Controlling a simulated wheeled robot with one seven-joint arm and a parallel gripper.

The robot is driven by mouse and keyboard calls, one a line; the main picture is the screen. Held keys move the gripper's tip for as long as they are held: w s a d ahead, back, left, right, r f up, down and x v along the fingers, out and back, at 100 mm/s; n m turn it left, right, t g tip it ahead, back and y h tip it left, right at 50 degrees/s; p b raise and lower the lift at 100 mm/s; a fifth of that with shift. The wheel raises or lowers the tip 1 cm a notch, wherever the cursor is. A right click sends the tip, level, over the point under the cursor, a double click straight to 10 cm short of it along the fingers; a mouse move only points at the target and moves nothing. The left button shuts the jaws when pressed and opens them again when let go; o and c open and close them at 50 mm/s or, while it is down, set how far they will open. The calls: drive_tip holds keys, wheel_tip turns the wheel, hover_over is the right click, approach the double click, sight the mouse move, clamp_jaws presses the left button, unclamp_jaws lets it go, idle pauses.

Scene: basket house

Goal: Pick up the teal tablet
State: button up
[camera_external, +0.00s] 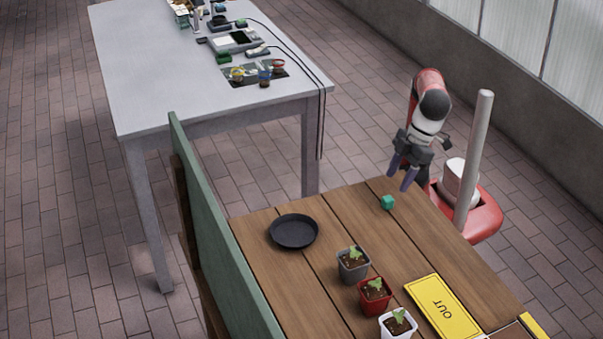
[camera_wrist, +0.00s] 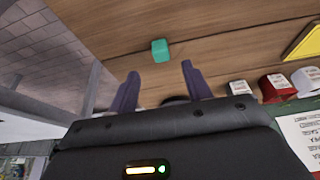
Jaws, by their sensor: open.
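The teal tablet (camera_external: 387,202) looks like a small teal block and lies on the wooden table (camera_external: 265,262) near its far right edge. It also shows in the wrist view (camera_wrist: 160,50), beyond and between my fingertips. My gripper (camera_external: 404,180) is open and empty, with its dark fingers above the table edge, just behind and right of the teal block. In the wrist view my gripper (camera_wrist: 157,78) has its two fingers wide apart. The block is clear of both fingers.
A black plate (camera_external: 294,231) lies left on the wooden table. A grey pot (camera_external: 353,266), a red pot (camera_external: 375,296) and a white pot (camera_external: 398,325) hold plants. A yellow OUT sign (camera_external: 443,308) lies at right. A grey table (camera_external: 190,65) stands behind.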

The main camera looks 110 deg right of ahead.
sight(389, 198)
drive_tip(key=b+x, duration=0.1)
drive_tip(key=x, duration=0.5)
drive_tip(key=shift+a+f, duration=0.1)
drive_tip(key=shift+f, duration=0.15)
drive_tip(key=c, duration=1)
drive_tip(key=shift+r, duration=0.2)
drive_tip(key=shift+c, duration=0.3)
